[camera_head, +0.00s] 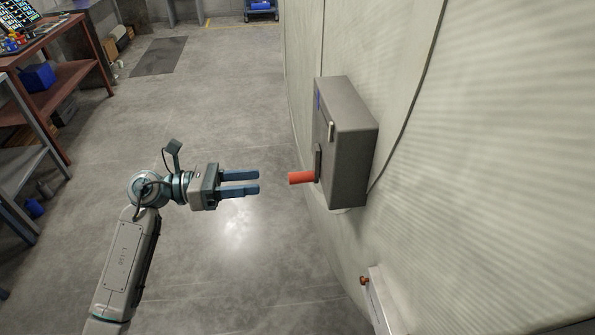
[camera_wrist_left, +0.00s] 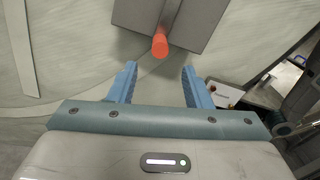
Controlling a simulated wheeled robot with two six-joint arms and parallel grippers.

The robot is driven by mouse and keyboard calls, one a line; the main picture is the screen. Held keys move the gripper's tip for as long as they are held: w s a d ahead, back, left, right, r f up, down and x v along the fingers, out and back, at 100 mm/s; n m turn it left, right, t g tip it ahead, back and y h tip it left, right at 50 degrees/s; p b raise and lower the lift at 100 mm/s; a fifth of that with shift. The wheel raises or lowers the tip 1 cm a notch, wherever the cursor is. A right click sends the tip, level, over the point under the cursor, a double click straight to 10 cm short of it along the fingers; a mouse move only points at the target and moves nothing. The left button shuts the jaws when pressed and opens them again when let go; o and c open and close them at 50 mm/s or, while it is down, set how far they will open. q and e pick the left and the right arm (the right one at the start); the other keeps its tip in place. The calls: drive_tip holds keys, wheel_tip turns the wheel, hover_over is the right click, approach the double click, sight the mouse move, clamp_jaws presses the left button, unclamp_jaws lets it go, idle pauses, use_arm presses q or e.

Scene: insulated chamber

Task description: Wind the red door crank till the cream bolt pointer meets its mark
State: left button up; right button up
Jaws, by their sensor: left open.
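The red crank handle (camera_head: 301,178) sticks out from a grey box (camera_head: 352,150) on the curved pale wall. A small cream pointer (camera_head: 331,131) shows on the box face above the crank, and a blue mark (camera_head: 318,99) sits higher on that face. My left gripper (camera_head: 258,182) is open and empty, its blue fingers pointing at the handle with a small gap between. In the left wrist view the red handle (camera_wrist_left: 160,45) lies ahead of and between the two open fingers (camera_wrist_left: 158,85). My right gripper is not in view.
The pale ribbed wall (camera_head: 490,130) fills the right side. A smaller pale box (camera_head: 381,298) with a reddish knob is lower on the wall. Red-brown shelving (camera_head: 62,87) stands at the far left. The grey floor between is clear.

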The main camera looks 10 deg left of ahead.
sight(293, 177)
use_arm(q)
drive_tip(key=p+x, duration=0.4)
drive_tip(key=x, duration=0.5)
drive_tip(key=shift+w+d+r, duration=0.1)
drive_tip(key=shift+d+r, duration=0.05)
drive_tip(key=shift+d, duration=0.25)
drive_tip(key=shift+w+d, duration=0.1)
drive_tip(key=shift+d, duration=0.35)
clamp_jaws()
